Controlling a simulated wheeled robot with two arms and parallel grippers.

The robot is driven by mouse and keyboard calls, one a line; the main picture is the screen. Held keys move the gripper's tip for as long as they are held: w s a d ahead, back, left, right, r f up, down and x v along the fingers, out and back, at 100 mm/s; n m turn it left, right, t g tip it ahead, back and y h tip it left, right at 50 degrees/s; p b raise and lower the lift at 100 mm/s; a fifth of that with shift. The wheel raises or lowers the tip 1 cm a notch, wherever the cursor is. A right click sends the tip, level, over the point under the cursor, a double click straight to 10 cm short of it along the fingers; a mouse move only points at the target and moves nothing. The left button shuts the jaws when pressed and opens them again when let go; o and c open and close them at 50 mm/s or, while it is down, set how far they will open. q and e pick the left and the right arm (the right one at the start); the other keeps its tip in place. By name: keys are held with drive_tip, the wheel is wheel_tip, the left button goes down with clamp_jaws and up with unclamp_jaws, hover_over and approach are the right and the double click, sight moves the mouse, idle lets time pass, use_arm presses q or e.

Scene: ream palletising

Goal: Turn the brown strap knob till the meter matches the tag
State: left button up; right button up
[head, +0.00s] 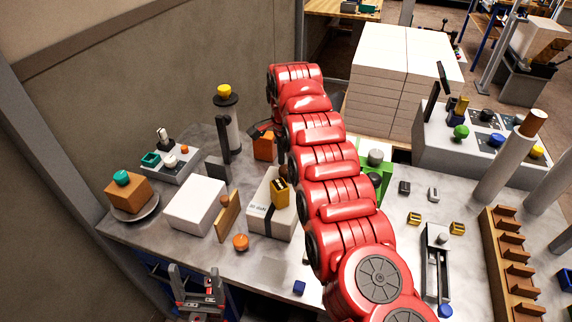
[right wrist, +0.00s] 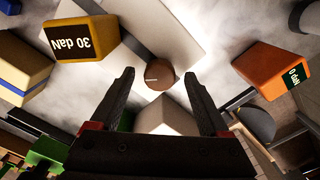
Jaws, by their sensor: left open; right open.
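The brown strap knob (right wrist: 160,74) shows in the right wrist view, round and seen from above, with a light mark on its top. My right gripper (right wrist: 158,75) is open, with one fingertip on either side of the knob and a gap at each side. Whether the fingertips are level with it I cannot tell. The orange meter (right wrist: 272,70) reads 0 daN; it also shows in the head view (head: 264,146). The yellow tag (right wrist: 82,38) reads 30 daN and stands on the white strapped pack (head: 262,217). My left gripper (head: 198,284) is open and empty at the table's front edge.
My red right arm hides the middle of the table (head: 330,262). A white ream (head: 196,205), a brown board (head: 228,216) and an orange knob (head: 240,243) are left of the pack. A grey console (head: 440,150) stands at the back right.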

sight(286, 169)
drive_tip(key=shift+r, duration=0.3)
wheel_tip(286, 169, up, 2)
drive_tip(key=shift+d+r, duration=0.1)
drive_tip(key=shift+d, duration=0.05)
wheel_tip(286, 169, up, 15)
drive_tip(key=p, duration=1.4)
drive_tip(key=shift+f+p, duration=0.2)
drive_tip(key=shift+p, duration=0.15)
drive_tip(key=shift+s+f, duration=0.15)
